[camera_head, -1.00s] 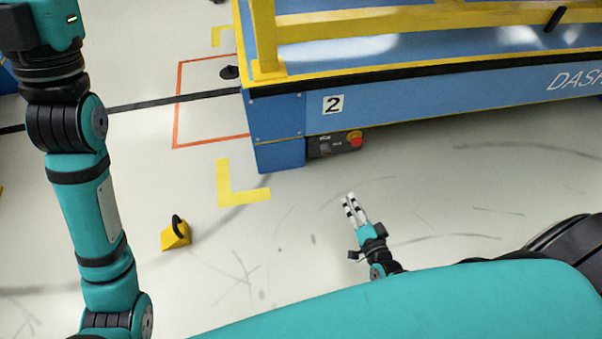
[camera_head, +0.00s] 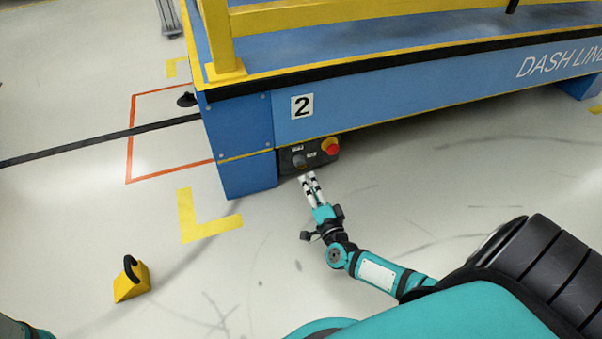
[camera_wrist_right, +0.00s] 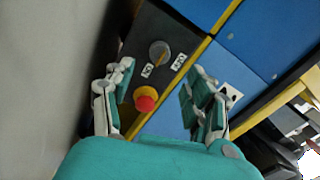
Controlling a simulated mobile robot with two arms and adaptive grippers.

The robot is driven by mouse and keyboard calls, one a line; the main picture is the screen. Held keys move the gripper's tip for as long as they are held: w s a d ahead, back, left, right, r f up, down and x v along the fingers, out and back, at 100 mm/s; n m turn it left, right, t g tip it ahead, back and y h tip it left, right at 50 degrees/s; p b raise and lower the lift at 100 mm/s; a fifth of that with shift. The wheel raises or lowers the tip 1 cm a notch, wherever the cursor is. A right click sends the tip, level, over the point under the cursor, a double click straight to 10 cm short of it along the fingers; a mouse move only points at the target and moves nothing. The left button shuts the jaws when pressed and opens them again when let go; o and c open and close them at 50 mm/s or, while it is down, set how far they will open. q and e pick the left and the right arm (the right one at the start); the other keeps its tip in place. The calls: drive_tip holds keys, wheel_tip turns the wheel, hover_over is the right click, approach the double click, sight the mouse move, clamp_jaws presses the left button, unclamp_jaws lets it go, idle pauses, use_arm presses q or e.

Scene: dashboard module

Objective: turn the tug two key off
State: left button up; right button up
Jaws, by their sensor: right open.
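The tug two key (camera_wrist_right: 159,53) is a grey rotary knob on a dark control panel (camera_head: 322,154), below the "2" plate on the blue tug. In the right wrist view it lies ahead of my fingertips, with a small white label on either side. It is small in the head view. My right gripper (camera_head: 308,178) is open and empty, just in front of the panel. In the right wrist view the fingers of this gripper (camera_wrist_right: 158,74) stand wide on either side, apart from the key. My left gripper is out of view.
A red emergency button (camera_wrist_right: 146,99) on a yellow base sits beside the key, between my fingers in the wrist view. It also shows in the head view (camera_head: 331,147). A yellow wedge (camera_head: 131,280) stands on the floor at left.

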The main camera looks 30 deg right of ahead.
sight(301, 166)
drive_tip(key=b+x, duration=0.3)
drive_tip(key=x, duration=0.3)
drive_tip(key=shift+w+d+f, duration=0.1)
drive_tip(key=shift+w+f, duration=0.05)
drive_tip(key=shift+w, duration=0.15)
drive_tip(key=shift+x, duration=0.75)
clamp_jaws()
